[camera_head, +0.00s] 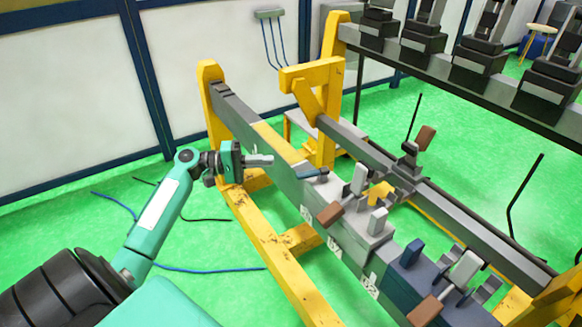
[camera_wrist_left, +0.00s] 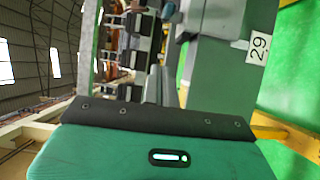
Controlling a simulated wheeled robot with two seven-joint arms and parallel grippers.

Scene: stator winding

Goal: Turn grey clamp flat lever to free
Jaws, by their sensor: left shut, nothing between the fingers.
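The grey clamp (camera_head: 366,232) sits on the long grey beam in the middle of the head view. It carries an upright pale lever (camera_head: 358,180), a brown-ended handle (camera_head: 330,214) sticking out toward the near side, and a dark blue-grey flat lever (camera_head: 312,171) lying low at its far-left end. My left gripper (camera_head: 268,160) is shut and empty, a little left of the flat lever and apart from it, with its fingers pointing right. My left gripper's green housing fills the bottom of the left wrist view. My right gripper is not in view.
A dark blue clamp (camera_head: 408,288) with a similar brown handle stands nearer on the same beam. A yellow frame (camera_head: 262,222) supports the beams. A second rail (camera_head: 450,210) runs behind. A numbered label (camera_wrist_left: 258,48) shows in the left wrist view.

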